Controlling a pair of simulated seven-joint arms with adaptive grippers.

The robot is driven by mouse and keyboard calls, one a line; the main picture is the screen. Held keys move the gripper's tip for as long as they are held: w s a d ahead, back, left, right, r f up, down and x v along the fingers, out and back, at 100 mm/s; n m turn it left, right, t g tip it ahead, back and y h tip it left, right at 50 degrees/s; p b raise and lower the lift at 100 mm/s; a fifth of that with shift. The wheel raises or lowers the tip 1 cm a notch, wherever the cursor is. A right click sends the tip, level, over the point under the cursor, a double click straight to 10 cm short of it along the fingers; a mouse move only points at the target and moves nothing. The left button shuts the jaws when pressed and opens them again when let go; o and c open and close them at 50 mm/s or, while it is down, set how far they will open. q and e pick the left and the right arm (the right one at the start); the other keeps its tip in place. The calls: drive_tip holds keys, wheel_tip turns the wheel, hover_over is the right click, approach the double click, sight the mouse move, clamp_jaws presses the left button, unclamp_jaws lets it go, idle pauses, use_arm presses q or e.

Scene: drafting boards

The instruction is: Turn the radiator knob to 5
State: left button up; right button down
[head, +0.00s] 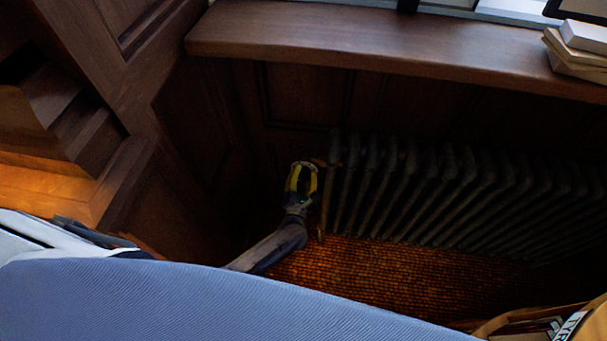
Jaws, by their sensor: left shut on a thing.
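The dark ribbed radiator (440,195) stands against the panelled wall, under the wooden sill. My left gripper (301,175), with yellow on its fingers, is at the radiator's left end, beside a small brass-coloured fitting (319,162). Its fingers are shut on the radiator knob, which they mostly hide. The knob's numbers and pointer cannot be read in this dark corner. My right gripper is not in view.
A wooden sill (380,45) juts out above the radiator, with books (580,45) at its right end. A blue ribbed surface (180,305) fills the foreground. Wooden steps or shelves (75,120) stand at left. Patterned floor (370,275) lies open before the radiator.

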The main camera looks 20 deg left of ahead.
use_arm(q)
drive_tip(key=shift+w+d+r, duration=0.1)
drive_tip(key=shift+w+r, duration=0.05)
drive_tip(key=shift+r, duration=0.1)
idle(0.3)
drive_tip(key=o, duration=1.3)
drive_tip(key=shift+f, duration=0.1)
drive_tip(key=shift+s+f, duration=0.1)
drive_tip(key=shift+s, duration=0.3)
drive_tip(key=s, duration=0.3)
drive_tip(key=s+d, duration=0.1)
drive_tip(key=s, duration=0.7)
drive_tip(key=shift+s+d, duration=0.15)
drive_tip(key=shift+d, duration=0.05)
